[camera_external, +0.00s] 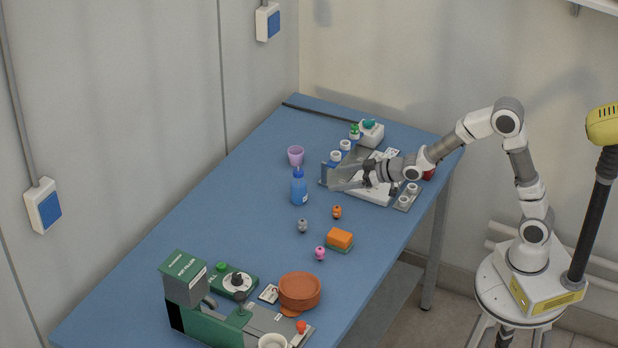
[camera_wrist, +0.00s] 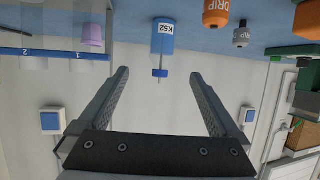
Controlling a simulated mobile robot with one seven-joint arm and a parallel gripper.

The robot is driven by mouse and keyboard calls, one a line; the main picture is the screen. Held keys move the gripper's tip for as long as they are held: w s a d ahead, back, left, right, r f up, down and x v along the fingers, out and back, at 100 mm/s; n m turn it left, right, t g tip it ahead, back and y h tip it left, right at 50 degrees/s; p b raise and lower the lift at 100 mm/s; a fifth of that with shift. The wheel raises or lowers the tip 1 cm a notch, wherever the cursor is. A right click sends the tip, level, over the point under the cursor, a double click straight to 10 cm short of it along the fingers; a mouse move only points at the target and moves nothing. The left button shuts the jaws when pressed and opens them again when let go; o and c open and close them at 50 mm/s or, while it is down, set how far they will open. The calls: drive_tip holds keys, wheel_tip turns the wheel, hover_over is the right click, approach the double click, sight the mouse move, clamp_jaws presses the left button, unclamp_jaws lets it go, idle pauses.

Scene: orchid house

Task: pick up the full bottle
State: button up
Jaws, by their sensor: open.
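A blue bottle (camera_external: 299,188) with a spout on top stands upright on the blue table. In the wrist view the bottle (camera_wrist: 162,42) appears upside down, with a white label, in line with the gap between my fingers but beyond their tips. How full it is cannot be seen. My gripper (camera_external: 334,176) is to the right of the bottle, pointing left toward it and apart from it. Its two fingers are spread with nothing between them in the wrist view (camera_wrist: 158,73).
A purple cup (camera_external: 295,156) stands behind the bottle. Small orange (camera_external: 337,212), grey (camera_external: 303,226) and pink (camera_external: 320,254) drippers and a sponge (camera_external: 339,239) are nearer the front. The table left of the bottle is clear.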

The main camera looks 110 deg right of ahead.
sight(306, 183)
drive_tip(key=b+x, duration=0.2)
drive_tip(key=x, duration=1)
drive_tip(key=shift+a+b+x, duration=0.1)
drive_tip(key=shift+b+x, duration=0.35)
drive_tip(key=shift+x, duration=0.85)
drive_tip(key=shift+a+b+x, duration=0.15)
drive_tip(key=shift+b+x, duration=0.3)
drive_tip(key=shift+x, duration=0.9)
drive_tip(key=shift+f, duration=0.1)
drive_tip(key=c, duration=1.5)
clamp_jaws()
